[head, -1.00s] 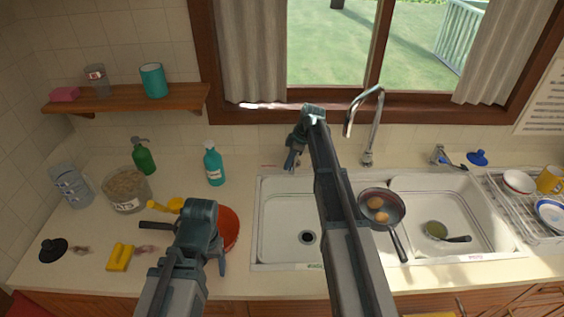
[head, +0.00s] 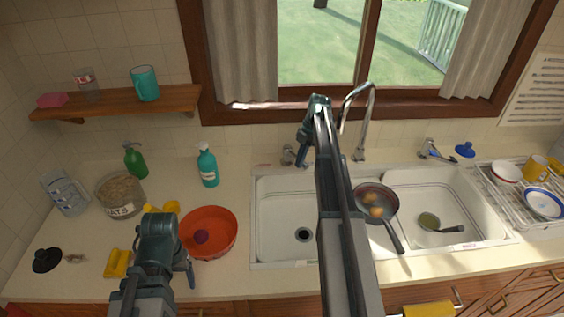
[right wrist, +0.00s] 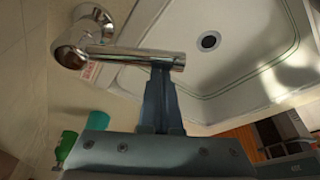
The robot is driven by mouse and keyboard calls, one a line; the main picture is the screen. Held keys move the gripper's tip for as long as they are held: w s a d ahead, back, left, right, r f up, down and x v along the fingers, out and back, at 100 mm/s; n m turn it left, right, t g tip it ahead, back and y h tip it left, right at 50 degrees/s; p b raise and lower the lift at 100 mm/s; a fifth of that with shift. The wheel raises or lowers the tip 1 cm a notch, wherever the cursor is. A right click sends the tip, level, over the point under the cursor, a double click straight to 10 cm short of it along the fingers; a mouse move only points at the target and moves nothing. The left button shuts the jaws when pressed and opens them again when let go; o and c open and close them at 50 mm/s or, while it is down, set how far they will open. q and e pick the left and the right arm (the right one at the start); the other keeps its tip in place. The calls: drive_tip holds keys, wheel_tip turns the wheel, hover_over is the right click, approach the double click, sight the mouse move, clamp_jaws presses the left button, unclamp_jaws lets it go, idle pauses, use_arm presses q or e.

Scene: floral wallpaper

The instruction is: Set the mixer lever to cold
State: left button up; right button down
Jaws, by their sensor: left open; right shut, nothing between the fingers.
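The chrome mixer (head: 288,155) stands on the counter behind the left basin, left of the tall spout. In the right wrist view its round body (right wrist: 84,38) is at upper left, and its straight lever (right wrist: 135,56) extends right towards the basin. My right gripper (head: 303,158) is close beside it on the right. In the right wrist view its shut, empty fingers (right wrist: 161,72) reach up to the lever near its free end; I cannot tell whether they touch. My left gripper (head: 188,272) is open in front of the orange bowl (head: 209,236).
A small label with red print (right wrist: 89,72) lies by the mixer body. A curved spout (head: 365,120) rises behind the sink (head: 260,215). A pan with eggs (head: 376,200) rests on the basin divider. Bottles and a jar (head: 120,195) stand on the left counter.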

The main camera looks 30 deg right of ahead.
use_arm(q)
drive_tip(key=shift+a, duration=0.5)
use_arm(e)
drive_tip(key=shift+d, duration=0.15)
